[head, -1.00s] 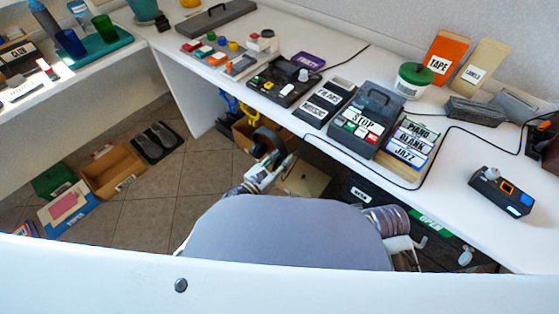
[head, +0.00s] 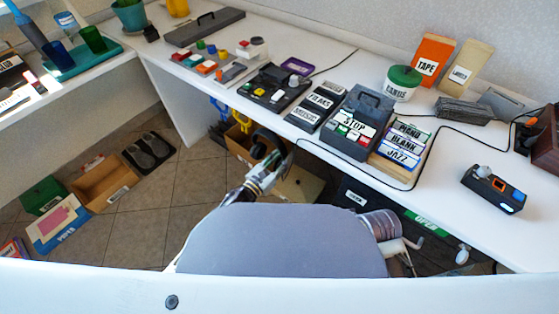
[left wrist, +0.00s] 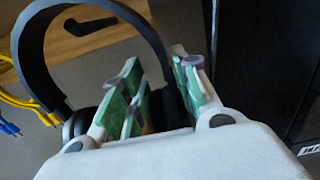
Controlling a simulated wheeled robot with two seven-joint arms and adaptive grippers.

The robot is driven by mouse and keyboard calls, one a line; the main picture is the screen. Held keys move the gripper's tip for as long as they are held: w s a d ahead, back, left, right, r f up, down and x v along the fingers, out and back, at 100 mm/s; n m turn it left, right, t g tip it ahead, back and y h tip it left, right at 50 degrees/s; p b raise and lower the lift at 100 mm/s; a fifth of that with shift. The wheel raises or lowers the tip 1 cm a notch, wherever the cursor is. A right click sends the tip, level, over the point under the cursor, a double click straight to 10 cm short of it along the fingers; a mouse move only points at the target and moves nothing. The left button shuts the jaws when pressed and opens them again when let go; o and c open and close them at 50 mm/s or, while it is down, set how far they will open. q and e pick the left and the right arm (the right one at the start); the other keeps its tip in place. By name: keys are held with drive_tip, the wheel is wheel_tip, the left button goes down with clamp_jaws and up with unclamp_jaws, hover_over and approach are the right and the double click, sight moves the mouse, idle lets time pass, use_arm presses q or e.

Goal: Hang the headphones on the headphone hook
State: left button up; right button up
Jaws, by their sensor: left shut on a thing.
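The dark headphones (head: 261,146) are below the front edge of the long desk, at the far side of my left gripper (head: 272,168). In the left wrist view the black headband (left wrist: 34,68) arches up in front of my left gripper (left wrist: 158,92), with a round ear cup (left wrist: 75,127) low on the left. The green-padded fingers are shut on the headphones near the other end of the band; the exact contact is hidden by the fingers. I cannot make out the headphone hook with certainty. My right arm shows in part, its gripper not visible.
A cardboard box (head: 237,141) and yellow and blue cables (left wrist: 22,100) are near the headphones. A black drawer unit (left wrist: 260,60) stands close on the right.

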use_arm(q)
drive_tip(key=shift+x, duration=1.55)
drive_tip(key=shift+w+d+f+b, duration=0.1)
drive_tip(key=shift+f+b, duration=0.05)
drive_tip(key=shift+b, duration=0.25)
drive_tip(key=shift+w+d+f+b, duration=0.25)
drive_tip(key=shift+w+b, duration=0.1)
drive_tip(key=shift+b, duration=0.05)
use_arm(e)
drive_tip(key=shift+w+a+f+t+y, duration=0.1)
drive_tip(key=shift+a+f+t+y, duration=0.05)
drive_tip(key=shift+f, duration=0.4)
drive_tip(key=shift+w+a+f+t+y, duration=0.1)
drive_tip(key=shift+w+a+f, duration=0.1)
drive_tip(key=shift+f, duration=0.35)
drive_tip(key=shift+w+a+f+t+y, duration=0.1)
drive_tip(key=shift+a+f+t+y, duration=0.05)
drive_tip(key=shift+f, duration=0.4)
drive_tip(key=shift+f, duration=0.1)
drive_tip(key=shift+s+f, duration=0.1)
drive_tip(key=shift+s+f, duration=0.15)
drive_tip(key=shift+f, duration=0.05)
drive_tip(key=shift+r, duration=0.1)
